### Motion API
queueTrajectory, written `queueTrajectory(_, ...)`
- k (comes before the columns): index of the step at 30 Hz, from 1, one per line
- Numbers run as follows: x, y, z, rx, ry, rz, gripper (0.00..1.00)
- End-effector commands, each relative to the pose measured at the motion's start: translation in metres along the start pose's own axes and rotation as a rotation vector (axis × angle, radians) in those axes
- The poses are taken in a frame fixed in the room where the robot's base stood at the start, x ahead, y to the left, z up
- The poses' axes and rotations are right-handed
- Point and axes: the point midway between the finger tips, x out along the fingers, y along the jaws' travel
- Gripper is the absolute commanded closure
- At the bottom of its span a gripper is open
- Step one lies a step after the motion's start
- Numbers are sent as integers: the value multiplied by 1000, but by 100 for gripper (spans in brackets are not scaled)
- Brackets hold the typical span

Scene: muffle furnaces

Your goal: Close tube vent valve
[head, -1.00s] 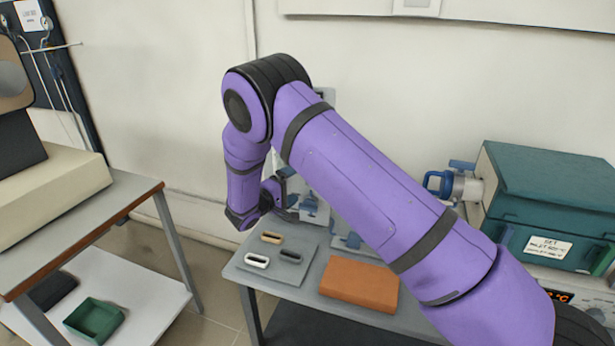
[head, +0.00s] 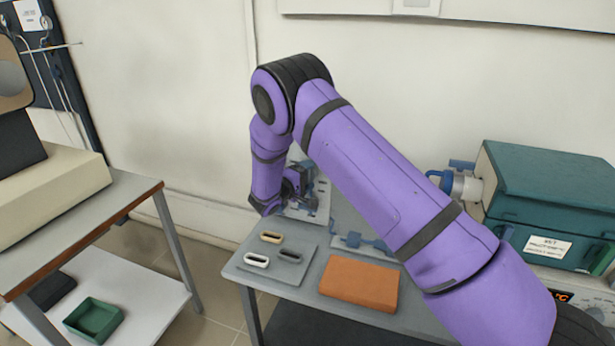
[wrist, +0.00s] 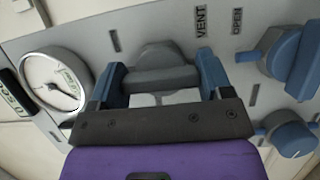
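In the wrist view my gripper (wrist: 161,84) has its two blue fingers spread apart, one on each side of a grey valve handle (wrist: 160,78) on a rounded grey base. This handle is beside the printed word VENT on a pale panel (wrist: 140,28). The fingers straddle the handle closely; whether they touch it I cannot tell. In the head view my gripper (head: 300,192) is at the panel at the back of the grey bench, mostly hidden by my wrist, and the handle cannot be made out there.
A round gauge (wrist: 52,82) is left of the handle. Two blue knobs (wrist: 290,52) (wrist: 290,137) are on the right, near the word OPEN. On the bench are an orange block (head: 360,284), a mat (head: 299,272) with several small slotted pieces, and a teal furnace (head: 550,215) at right.

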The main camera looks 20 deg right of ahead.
Motion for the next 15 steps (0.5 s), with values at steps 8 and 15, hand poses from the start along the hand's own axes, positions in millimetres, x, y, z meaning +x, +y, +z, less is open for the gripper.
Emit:
queueTrajectory(8, 0, 0, 0, -4, 0, 1, 51)
queueTrajectory(15, -1, -1, 0, -64, 1, 27, 51)
